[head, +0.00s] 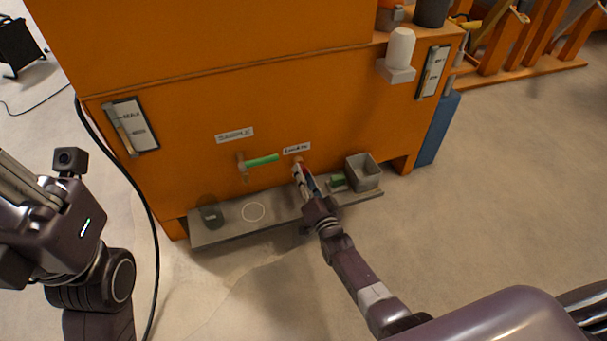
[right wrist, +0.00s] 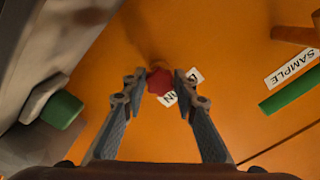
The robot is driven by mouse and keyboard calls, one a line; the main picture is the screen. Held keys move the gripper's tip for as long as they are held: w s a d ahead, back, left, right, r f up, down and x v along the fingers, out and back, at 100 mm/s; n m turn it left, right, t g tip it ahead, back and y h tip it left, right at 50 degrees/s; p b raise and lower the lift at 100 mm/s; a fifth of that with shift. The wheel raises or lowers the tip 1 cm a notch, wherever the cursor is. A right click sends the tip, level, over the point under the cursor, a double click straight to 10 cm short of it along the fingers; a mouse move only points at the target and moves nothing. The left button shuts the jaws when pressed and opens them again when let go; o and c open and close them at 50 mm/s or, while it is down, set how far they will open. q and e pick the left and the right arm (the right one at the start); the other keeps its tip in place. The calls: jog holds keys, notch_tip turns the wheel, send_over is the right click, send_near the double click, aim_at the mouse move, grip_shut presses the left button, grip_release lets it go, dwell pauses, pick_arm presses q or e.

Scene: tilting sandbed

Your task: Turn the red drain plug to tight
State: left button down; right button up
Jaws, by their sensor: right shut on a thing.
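The red drain plug (right wrist: 159,82) sits on the orange wall of the machine, beside the label marked DRAIN (right wrist: 183,90), in the right wrist view. My right gripper (right wrist: 160,78) has one finger on each side of the plug and is shut on it. In the head view my right gripper (head: 301,176) reaches the wall just under the label and covers most of the plug. How far the plug is turned cannot be read. My left arm shows at the left edge of the head view; its fingers are not clear.
A green-handled sample valve (head: 262,160) sticks out left of the plug, under the SAMPLE label (head: 234,135). Below, a grey shelf (head: 230,231) holds a dark see-through cup (head: 210,212), a green-ended thing (head: 338,181) and an open grey box (head: 363,171).

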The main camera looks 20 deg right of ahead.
jog(key=shift+f+m, duration=0.1)
jog(key=shift+m, duration=0.2)
jog(key=o, duration=1.2)
jog(key=shift+c, duration=0.2)
jog(key=s, duration=1.2)
jog(key=shift+d, duration=0.25)
